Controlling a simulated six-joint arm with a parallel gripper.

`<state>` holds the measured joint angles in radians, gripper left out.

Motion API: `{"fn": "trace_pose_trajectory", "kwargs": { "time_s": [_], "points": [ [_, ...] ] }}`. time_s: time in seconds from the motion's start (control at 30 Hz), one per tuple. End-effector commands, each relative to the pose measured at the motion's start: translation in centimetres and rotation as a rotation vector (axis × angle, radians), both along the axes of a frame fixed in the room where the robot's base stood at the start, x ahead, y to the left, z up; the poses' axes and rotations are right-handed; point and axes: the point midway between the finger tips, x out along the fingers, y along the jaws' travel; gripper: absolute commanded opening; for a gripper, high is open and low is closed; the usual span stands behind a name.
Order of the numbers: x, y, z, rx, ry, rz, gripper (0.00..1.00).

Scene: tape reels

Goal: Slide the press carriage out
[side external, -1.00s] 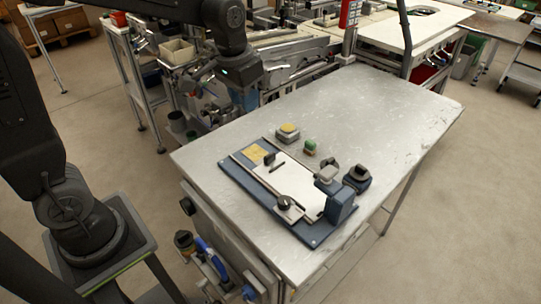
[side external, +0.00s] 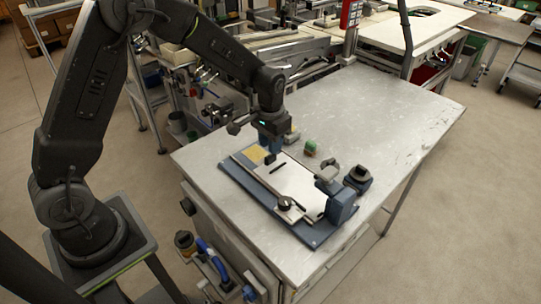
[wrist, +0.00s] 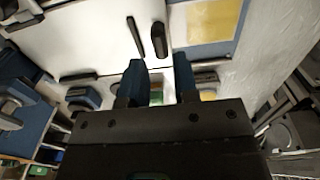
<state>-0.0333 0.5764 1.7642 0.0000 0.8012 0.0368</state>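The press fixture has a blue base (side external: 247,173) lying on the metal table. Its carriage is a white plate (side external: 290,181), also in the wrist view (wrist: 85,35). A dark upright handle (side external: 270,158) stands near the plate's left end; it shows as a short black bar in the wrist view (wrist: 158,40). The blue-grey press head (side external: 341,204) stands at the right end. My gripper (side external: 271,153) is just above and beside the handle. In the wrist view its two fingers (wrist: 159,66) are apart and empty, with the handle beyond the tips. Contact cannot be told.
A yellow pad (side external: 256,153) lies at the base's left end. Behind the fixture are a green-topped piece (side external: 310,147) and a yellow-topped block (side external: 292,136), partly hidden. A dark block (side external: 358,178) stands right. The table's right side is clear.

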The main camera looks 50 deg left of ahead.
Motion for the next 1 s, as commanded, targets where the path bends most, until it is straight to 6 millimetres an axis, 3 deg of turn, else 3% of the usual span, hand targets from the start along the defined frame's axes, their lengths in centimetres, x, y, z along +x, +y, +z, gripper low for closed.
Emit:
{"fn": "trace_pose_trajectory", "kwargs": {
  "time_s": [0.1,0.3,0.67,1.0],
  "points": [
    [-0.1,0.0,-2.2,0.0,0.004,0.0,0.28],
    [-0.1,0.0,-4.4,0.0,0.002,0.0,0.28],
    [0.0,0.0,-5.0,0.0,0.0,0.0,0.28],
    [0.0,0.0,-5.0,0.0,0.0,0.0,0.0]
  ]
}}
